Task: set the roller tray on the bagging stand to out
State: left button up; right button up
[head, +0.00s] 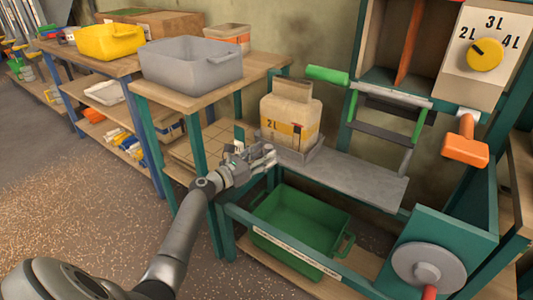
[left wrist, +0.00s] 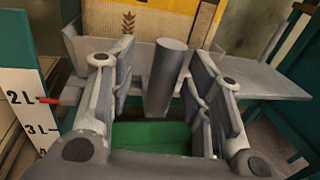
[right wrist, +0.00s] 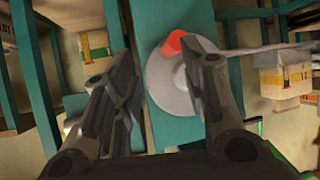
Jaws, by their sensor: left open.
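The roller tray (head: 301,157) is a small grey tray at the left end of the grey bench (head: 355,182) of the bagging stand. A paper bag (head: 290,122) marked 2L stands upright in it. In the left wrist view the tray wall (left wrist: 88,48) shows beneath the bag (left wrist: 145,20), with a grey upright post (left wrist: 163,85) in front. My left gripper (head: 268,157) is at the tray's front left. It is open, its fingers (left wrist: 165,58) on either side of the post. My right gripper (right wrist: 165,70) is open and empty, facing a grey wheel (right wrist: 183,80) with a red knob.
A green bin (head: 300,225) sits low under the bench. A green-handled lever (head: 327,75), an orange handle (head: 465,145) and a yellow dial (head: 485,55) are above and right. A grey tub (head: 190,65) stands on the left table. Bare bench lies right of the tray.

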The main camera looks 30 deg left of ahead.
pick_arm(q)
jog(key=v, duration=1)
jog(key=shift+w, duration=0.1)
